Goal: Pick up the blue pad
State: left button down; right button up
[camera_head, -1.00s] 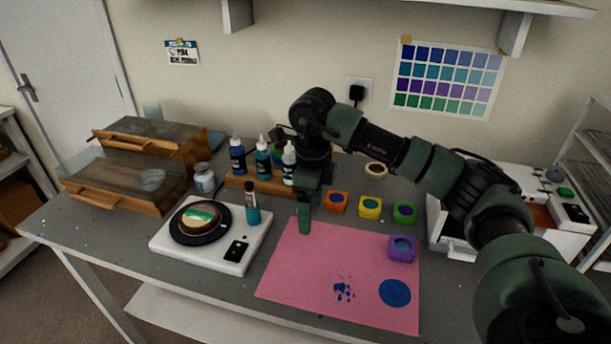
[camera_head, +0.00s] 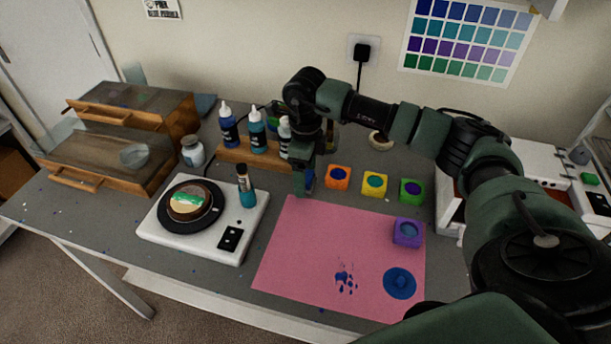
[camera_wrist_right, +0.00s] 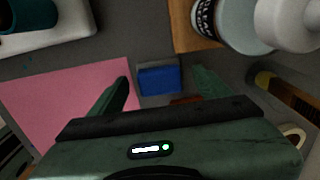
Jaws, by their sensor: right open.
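The blue pad (camera_wrist_right: 158,80) is a small block with a blue face and a greyish strip along one edge. In the right wrist view it lies on the grey table just beyond the pink mat's edge. My right gripper (camera_wrist_right: 163,84) is open, with one finger on each side of the pad and visible gaps between them. In the head view my right gripper (camera_head: 303,184) points down by the mat's back left corner, and a bit of blue (camera_head: 310,180) shows beside its fingers. My left gripper is in neither current view.
A wooden bottle rack (camera_head: 240,153) stands close behind the gripper. Orange (camera_head: 338,177), yellow (camera_head: 374,183) and green (camera_head: 411,191) cubes stand right. The pink mat (camera_head: 300,250) carries a purple cube (camera_head: 407,232) and blue disc (camera_head: 399,284). A white scale (camera_head: 190,238) is left.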

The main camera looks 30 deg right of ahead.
jog(key=shift+f, duration=0.45)
jog(key=c, duration=1.5)
pick_arm(q)
jog(key=shift+w+d+r, duration=0.1)
jog(key=shift+w+d, duration=0.05)
jog(key=shift+w, duration=0.1)
pick_arm(e)
jog(key=shift+o, duration=0.2)
jog(key=shift+r, duration=0.1)
